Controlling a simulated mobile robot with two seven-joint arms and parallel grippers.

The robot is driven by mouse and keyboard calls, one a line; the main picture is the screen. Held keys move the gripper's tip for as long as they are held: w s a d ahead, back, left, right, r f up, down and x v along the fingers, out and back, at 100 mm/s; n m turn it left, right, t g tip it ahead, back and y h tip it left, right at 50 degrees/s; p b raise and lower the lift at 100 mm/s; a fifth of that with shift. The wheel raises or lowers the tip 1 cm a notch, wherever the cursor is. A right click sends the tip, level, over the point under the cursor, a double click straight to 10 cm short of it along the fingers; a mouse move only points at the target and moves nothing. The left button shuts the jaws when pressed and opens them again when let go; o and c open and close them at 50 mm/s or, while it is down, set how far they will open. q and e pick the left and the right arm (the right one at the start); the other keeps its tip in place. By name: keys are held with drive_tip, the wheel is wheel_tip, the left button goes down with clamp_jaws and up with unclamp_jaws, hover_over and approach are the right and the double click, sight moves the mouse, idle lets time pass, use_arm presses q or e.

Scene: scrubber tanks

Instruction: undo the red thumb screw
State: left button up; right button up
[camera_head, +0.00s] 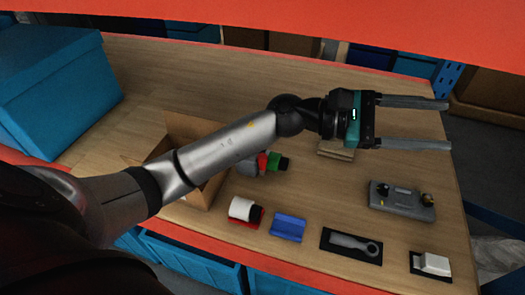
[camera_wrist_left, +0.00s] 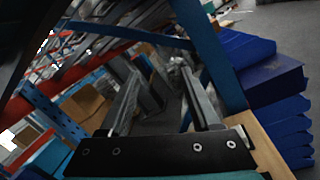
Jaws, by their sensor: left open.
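My left gripper (camera_head: 447,124) is open and empty, its two long grey fingers spread and pointing right above the far right part of the table. In the left wrist view the fingers (camera_wrist_left: 160,76) are parallel with nothing between them. My arm partly hides this group. I cannot tell whether the red part is the thumb screw. The gripper is well away from it. My right gripper is not in view.
An open cardboard box (camera_head: 204,194) stands behind my forearm. A grey fixture plate (camera_head: 400,203), a wrench on a black mat (camera_head: 373,259), a blue holder (camera_head: 288,228), a white cylinder (camera_head: 240,207) and a white block (camera_head: 434,264) lie near the front. A blue bin (camera_head: 55,85) stands left.

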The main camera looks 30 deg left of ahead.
use_arm(q)
wheel_tip(320, 180, down, 5)
drive_tip(key=a+m+g+y, duration=0.2)
drive_tip(key=m+g+y, duration=0.1)
drive_tip(key=m, duration=0.4)
drive_tip(key=m+g+y, duration=0.3)
drive_tip(key=m+y, duration=0.6)
drive_tip(key=y, duration=0.6)
hover_over(263, 157)
wheel_tip(263, 157, down, 5)
wheel_tip(263, 157, down, 14)
drive_tip(key=shift+a+f+p, duration=0.1)
drive_tip(key=shift+f+p, duration=0.15)
drive_tip(key=shift+p, duration=1)
clamp_jaws()
